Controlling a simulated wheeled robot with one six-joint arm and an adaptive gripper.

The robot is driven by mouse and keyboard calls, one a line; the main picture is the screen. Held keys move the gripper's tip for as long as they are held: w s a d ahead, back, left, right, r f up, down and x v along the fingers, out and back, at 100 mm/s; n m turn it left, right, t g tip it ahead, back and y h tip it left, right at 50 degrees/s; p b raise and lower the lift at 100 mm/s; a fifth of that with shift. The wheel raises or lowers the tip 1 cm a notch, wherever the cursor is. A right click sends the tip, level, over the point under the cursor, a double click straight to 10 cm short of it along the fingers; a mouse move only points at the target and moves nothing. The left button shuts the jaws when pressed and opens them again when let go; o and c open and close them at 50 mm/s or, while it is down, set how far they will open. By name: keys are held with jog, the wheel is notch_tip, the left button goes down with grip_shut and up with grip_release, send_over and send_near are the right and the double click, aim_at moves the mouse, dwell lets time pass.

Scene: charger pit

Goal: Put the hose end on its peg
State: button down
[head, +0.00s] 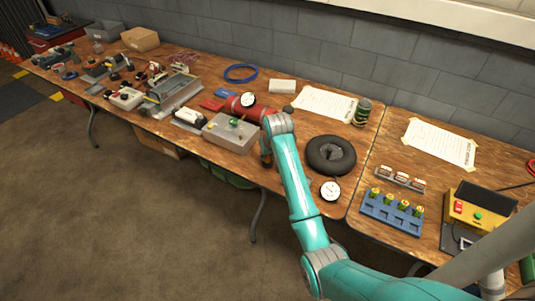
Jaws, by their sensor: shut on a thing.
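My gripper (266,153) shows as a small dark shape at the front edge of the left table, just right of the grey box and partly behind my teal arm. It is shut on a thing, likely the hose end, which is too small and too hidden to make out. A red tank (236,106) with a round white gauge (248,99) lies behind the grey box, partly behind my wrist. I cannot pick out the peg or the run of the hose in this view.
The grey box (222,138) with a green-topped fitting is left of my gripper. A black tyre (331,155) and a dial gauge (330,190) are to the right. A blue hose coil (241,73) lies near the wall. Several tools crowd the table's left part.

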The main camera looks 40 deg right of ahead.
jog(key=c, duration=0.9)
grip_release()
jog(key=v, duration=1.2)
jog(key=shift+s+f, duration=0.1)
